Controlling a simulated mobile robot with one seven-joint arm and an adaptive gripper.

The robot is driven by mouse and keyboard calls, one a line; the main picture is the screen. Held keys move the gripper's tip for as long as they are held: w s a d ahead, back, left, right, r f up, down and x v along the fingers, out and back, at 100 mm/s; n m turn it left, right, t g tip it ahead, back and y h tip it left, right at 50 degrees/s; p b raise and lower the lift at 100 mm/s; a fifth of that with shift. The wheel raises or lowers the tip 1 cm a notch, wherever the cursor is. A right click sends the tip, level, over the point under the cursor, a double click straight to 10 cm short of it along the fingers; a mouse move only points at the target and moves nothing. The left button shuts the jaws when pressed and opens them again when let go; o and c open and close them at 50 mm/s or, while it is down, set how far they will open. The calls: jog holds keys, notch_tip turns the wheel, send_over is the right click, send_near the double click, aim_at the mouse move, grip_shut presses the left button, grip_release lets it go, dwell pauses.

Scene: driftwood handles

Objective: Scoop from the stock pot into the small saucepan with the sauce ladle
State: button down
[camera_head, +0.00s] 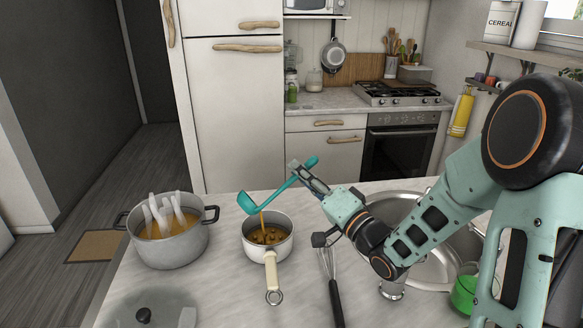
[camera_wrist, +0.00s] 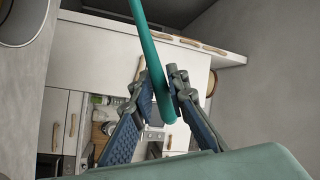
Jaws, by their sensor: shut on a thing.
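The teal sauce ladle (camera_head: 279,190) is held by its handle in my gripper (camera_head: 300,172), which is shut on it. In the wrist view the teal handle (camera_wrist: 152,60) runs between the two fingers of my gripper (camera_wrist: 160,90). The ladle's bowl hangs tilted above the small saucepan (camera_head: 256,253), and a thin orange-brown stream falls from it into the pan. The saucepan is pale with a cream handle and holds a brown, lumpy food. The grey stock pot (camera_head: 172,251), left of it, holds orange-brown liquid under white steam.
A whisk (camera_head: 334,285) lies right of the saucepan. A lid (camera_head: 148,313) is at the front left. A sink (camera_head: 437,270) and green cup (camera_head: 465,291) are on the right, near my arm. Some bare counter (camera_head: 215,275) lies between the pots.

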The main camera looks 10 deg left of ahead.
notch_tip(320, 180, down, 10)
jog(key=w+d+m+t+h, duration=0.2)
jog(key=m, duration=1.1)
jog(key=shift+d+t+h+b, duration=0.3)
jog(key=shift+d+h+b, duration=0.05)
jog(key=shift+d+h, duration=0.05)
jog(key=shift+w+r, duration=0.1)
jog(key=shift+r, duration=0.05)
